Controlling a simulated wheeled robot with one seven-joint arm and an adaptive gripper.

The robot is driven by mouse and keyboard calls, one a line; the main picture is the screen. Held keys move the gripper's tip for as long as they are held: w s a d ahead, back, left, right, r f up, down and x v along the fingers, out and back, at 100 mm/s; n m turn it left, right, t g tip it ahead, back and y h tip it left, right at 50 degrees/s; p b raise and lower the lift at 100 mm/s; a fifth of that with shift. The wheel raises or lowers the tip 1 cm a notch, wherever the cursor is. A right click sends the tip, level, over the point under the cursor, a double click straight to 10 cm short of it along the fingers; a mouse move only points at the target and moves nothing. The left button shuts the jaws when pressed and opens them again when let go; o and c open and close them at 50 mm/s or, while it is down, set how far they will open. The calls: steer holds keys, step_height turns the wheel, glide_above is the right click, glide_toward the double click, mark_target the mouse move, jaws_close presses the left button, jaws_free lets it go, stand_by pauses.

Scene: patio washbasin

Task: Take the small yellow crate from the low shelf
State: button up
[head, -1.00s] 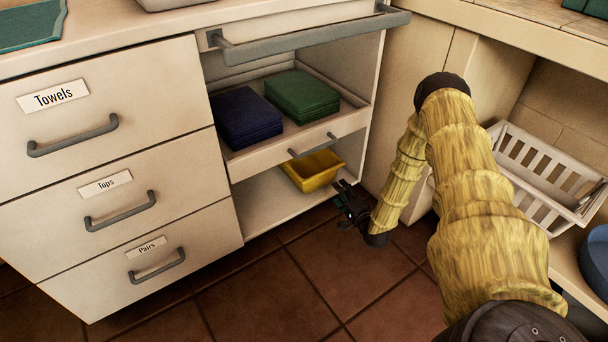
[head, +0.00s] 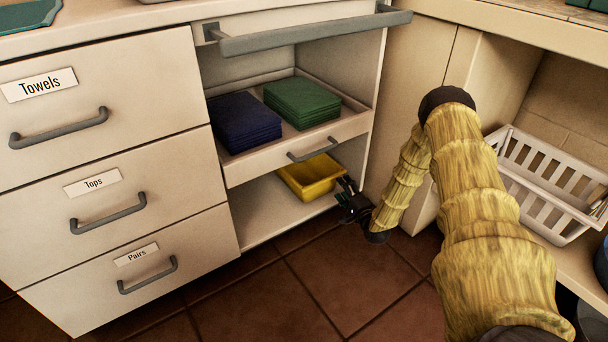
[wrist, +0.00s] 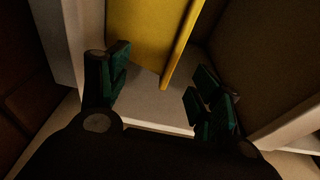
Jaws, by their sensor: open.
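The small yellow crate (head: 310,179) sits on the low shelf (head: 266,213), under the pull-out tray, towards the right side of the opening. My gripper (head: 346,199) is at the shelf's front right edge, just in front of the crate's right end. In the wrist view my gripper (wrist: 160,88) is open, with its dark green finger pads apart and nothing between them. The crate (wrist: 150,35) shows ahead of the fingers, with its right edge between their lines. A strip of pale shelf (wrist: 150,103) shows between fingers and crate. The crate's far side is hidden.
The pull-out tray (head: 239,165) above holds blue (head: 242,120) and green (head: 302,102) stacks of folded cloth. Labelled drawers (head: 115,205) stand at left. A white slatted basket (head: 545,185) is at right. The tiled floor (head: 290,290) in front is clear.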

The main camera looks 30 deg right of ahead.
steer(key=w+b, duration=0.1)
steer(key=w, duration=0.1)
steer(key=w+d+b, duration=0.1)
steer(key=w+b, duration=0.1)
steer(key=shift+f, duration=0.1)
steer(key=shift+w, duration=0.4)
steer(key=shift+s, duration=0.1)
jaws_close()
steer(key=shift+r, duration=0.2)
